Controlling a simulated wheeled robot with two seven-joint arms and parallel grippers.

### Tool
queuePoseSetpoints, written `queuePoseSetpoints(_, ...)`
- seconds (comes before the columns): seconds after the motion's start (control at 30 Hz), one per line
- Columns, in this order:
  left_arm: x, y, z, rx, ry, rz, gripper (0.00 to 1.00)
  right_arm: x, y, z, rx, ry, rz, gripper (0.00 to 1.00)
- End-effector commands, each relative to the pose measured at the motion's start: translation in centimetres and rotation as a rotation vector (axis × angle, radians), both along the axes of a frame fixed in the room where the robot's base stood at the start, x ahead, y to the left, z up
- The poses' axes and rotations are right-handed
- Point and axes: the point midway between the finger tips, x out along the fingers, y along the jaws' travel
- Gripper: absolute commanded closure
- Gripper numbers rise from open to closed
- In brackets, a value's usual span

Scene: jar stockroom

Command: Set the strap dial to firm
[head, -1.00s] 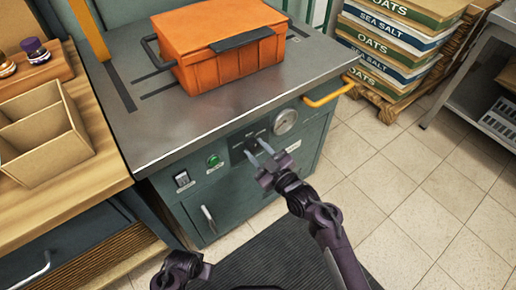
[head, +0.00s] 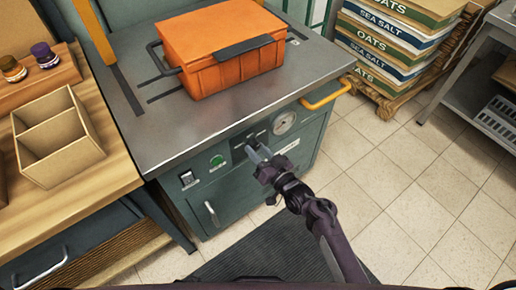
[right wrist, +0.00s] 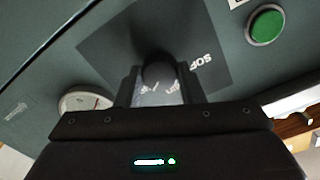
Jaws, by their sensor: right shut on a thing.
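The strap dial is a round black knob (right wrist: 158,70) on a dark plate (right wrist: 112,45) in the right wrist view. Part of the word "SOFT" shows beside it, upside down; the setting it points to cannot be read. My right gripper (head: 257,151) reaches the front panel of the green machine (head: 240,185) in the head view and hides most of the dial. Its fingers (right wrist: 159,88) are shut on the knob, one on each side. My left gripper is in neither view.
A green button (right wrist: 267,25), a switch (head: 188,179) and a round gauge (head: 285,122) sit near the dial. A yellow handle (head: 327,95) juts from the machine's right corner. An orange case (head: 225,50) lies on top.

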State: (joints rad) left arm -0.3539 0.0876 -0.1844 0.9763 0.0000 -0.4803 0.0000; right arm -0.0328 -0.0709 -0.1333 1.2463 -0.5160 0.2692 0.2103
Motion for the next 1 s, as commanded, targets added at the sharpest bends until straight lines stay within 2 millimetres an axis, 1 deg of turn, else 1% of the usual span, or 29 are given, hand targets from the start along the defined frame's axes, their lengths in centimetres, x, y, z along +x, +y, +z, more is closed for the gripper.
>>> queuePoseSetpoints(0.23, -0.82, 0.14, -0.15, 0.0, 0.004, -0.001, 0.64, 0.02, -0.01, 0.04, 0.061, 0.045, -0.001, 0.88)
queuePoseSetpoints(0.73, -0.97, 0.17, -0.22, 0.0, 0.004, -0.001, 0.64, 0.01, 0.0, 0.01, 0.078, 0.056, 0.0, 0.88)
queuePoseSetpoints(0.77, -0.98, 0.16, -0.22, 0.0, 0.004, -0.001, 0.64, 0.01, 0.0, 0.01, 0.078, 0.056, 0.0, 0.64)
queuePoseSetpoints(0.9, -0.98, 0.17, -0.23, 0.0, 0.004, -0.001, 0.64, 0.01, 0.01, 0.01, 0.077, 0.055, 0.0, 0.45)
queuePoseSetpoints(0.93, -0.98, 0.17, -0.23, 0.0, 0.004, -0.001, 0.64, 0.0, 0.01, 0.0, 0.077, 0.055, 0.0, 0.43)
queuePoseSetpoints(1.0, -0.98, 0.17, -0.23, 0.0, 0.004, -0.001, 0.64, 0.01, 0.01, 0.01, 0.077, 0.055, 0.0, 0.43)
